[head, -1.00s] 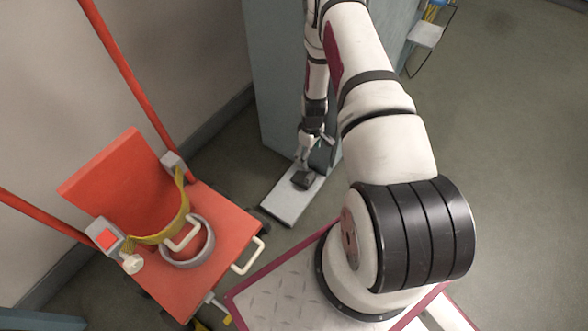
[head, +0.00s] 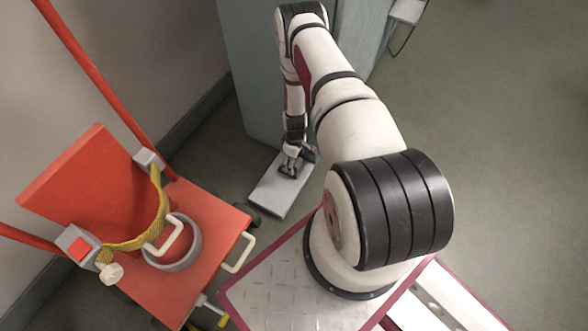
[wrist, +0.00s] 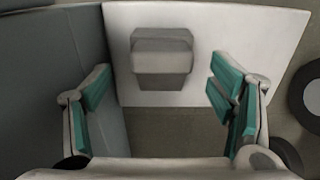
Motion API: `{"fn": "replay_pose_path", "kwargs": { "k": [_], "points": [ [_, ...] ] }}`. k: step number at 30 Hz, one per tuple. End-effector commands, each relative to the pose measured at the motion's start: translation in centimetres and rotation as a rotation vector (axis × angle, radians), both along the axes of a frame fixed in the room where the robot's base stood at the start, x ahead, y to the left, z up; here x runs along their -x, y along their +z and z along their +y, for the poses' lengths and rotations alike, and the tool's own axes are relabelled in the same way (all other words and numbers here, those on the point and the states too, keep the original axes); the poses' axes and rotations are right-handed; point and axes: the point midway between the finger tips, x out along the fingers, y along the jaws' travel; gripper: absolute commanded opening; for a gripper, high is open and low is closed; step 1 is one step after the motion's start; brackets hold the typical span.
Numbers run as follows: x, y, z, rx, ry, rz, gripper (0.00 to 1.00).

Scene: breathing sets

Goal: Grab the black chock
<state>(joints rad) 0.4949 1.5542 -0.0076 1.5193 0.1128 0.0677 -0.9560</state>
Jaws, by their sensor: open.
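The black chock (wrist: 162,55) is a small dark block with a sloped top. It sits on a pale flat plate (wrist: 215,30), which also shows in the head view (head: 268,196). In the head view the chock (head: 288,170) is small and partly covered by my gripper (head: 294,160). In the wrist view my gripper (wrist: 161,75) is open, its teal-padded fingers apart on the left and right of the picture. The chock appears between and slightly beyond the fingertips, with a gap on both sides. I see no contact.
A blue-grey cabinet (head: 245,70) stands right behind the plate. A red cart (head: 215,215) with a grey ring (head: 190,262) and yellow strap (head: 135,242) stands to the left. Open floor (head: 490,130) lies to the right.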

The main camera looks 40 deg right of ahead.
Motion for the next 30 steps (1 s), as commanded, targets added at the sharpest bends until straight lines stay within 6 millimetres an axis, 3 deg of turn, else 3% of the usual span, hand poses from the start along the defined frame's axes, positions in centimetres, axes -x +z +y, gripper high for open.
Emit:
{"fn": "replay_pose_path", "kwargs": {
  "k": [13,21,27,30],
  "points": [
    [0.0,-4.9,0.2,-0.001,-0.001,0.001,0.77],
    [-0.2,-5.0,0.2,0.000,0.000,0.000,0.77],
    [-0.1,-5.0,0.2,0.000,0.000,0.000,0.31],
    [-0.1,-5.0,0.2,0.000,0.000,0.000,0.14]
  ]
}}
